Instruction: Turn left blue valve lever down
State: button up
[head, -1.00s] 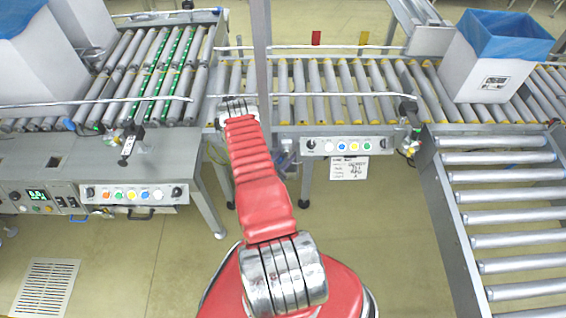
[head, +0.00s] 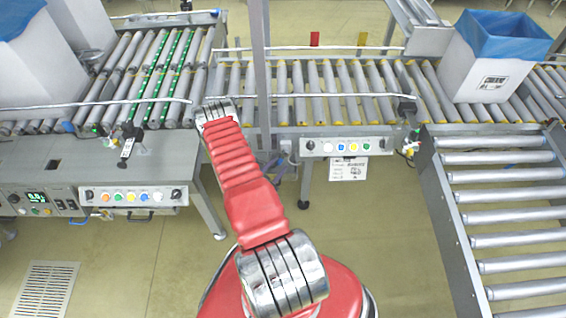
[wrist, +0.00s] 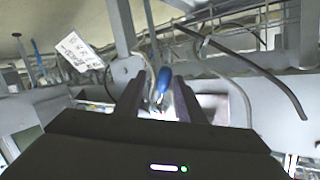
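In the wrist view a blue valve lever (wrist: 163,82) shows in the gap between the fingers of my gripper (wrist: 157,78). Its blue handle is long and slightly tilted, with metal fittings around it. The fingers are apart, and I cannot tell whether the lever is between them or beyond them. In the head view a small blue part (head: 68,126) sits at the front edge of the left conveyor, beside a valve fitting (head: 130,133). I cannot tell if it is the same lever. My gripper is not visible in the head view.
The left conveyor (head: 150,75) has a button panel (head: 133,196) below its front edge. Another button panel (head: 347,147) hangs on the middle conveyor. In the wrist view a dark hose (wrist: 262,72) and a metal post (wrist: 122,25) are near the fingers. Open floor lies in front.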

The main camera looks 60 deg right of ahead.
jog(key=shift+a+r, duration=0.15)
jog(key=shift+a, duration=0.35)
jog(key=shift+w, duration=0.1)
jog(key=shift+c, duration=0.8)
jog(key=shift+w+r, duration=0.1)
jog(key=shift+w, duration=0.05)
jog(key=shift+c, duration=1.4)
jog(key=shift+w+a+r+m+y, duration=0.1)
jog(key=shift+a+r+m+y, duration=0.2)
jog(key=shift+m+y, duration=0.35)
jog(key=c, duration=0.5)
jog(key=shift+s+a+f+m, duration=0.1)
jog(key=shift+s+f+m, duration=0.05)
jog(key=shift+s+m, duration=0.35)
grip_shut()
jog(key=s+a+f+m+h, duration=0.1)
jog(key=s+a+m, duration=0.4)
jog(key=m, duration=1)
jog(key=shift+a+f+t, duration=0.15)
jog(key=shift+a+t, duration=0.25)
jog(key=shift+a, duration=0.35)
